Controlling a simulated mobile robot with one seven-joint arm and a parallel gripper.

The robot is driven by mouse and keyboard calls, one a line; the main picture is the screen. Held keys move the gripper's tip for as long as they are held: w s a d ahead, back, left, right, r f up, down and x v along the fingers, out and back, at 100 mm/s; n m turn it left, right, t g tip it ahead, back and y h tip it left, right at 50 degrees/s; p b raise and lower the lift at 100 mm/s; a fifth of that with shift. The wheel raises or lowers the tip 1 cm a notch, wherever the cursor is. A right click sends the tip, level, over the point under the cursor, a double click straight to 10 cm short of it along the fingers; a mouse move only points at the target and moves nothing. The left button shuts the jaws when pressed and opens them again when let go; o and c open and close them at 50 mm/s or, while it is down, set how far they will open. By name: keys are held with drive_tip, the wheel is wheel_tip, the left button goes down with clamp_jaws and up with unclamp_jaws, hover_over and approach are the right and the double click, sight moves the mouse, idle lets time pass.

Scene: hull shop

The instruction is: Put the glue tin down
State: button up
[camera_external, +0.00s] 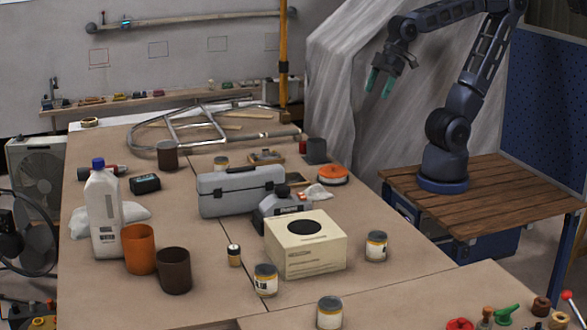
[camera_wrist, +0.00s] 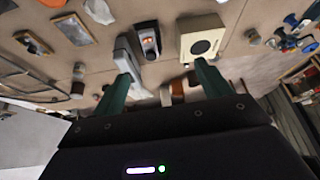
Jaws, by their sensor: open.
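My gripper (camera_external: 380,85) is raised high beyond the table's right edge, well above the surface. Its two green fingers are apart with nothing between them; they also show in the wrist view (camera_wrist: 161,70). Several pale tins with yellowish bands and dark tops stand on the table: one front centre (camera_external: 265,280), one right of the cardboard box (camera_external: 376,246), one at the front edge (camera_external: 329,313). I cannot tell which is the glue tin. All are apart from my gripper.
The cardboard box (camera_external: 305,246), grey case (camera_external: 240,191), orange cup (camera_external: 139,250), brown cup (camera_external: 173,271) and white bottle (camera_external: 103,215) crowd the table (camera_external: 210,297). A metal tube frame (camera_external: 185,132) lies at the back. Bare table shows right of the box.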

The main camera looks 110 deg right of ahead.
drive_tip(key=s+d, duration=0.2)
drive_tip(key=s, duration=0.4)
drive_tip(key=shift+s+d+f+m+h, duration=0.25)
drive_tip(key=shift+s+f+m+h, duration=0.05)
drive_tip(key=shift+m, duration=0.1)
drive_tip(key=shift+o, duration=0.4)
drive_tip(key=o, duration=0.4)
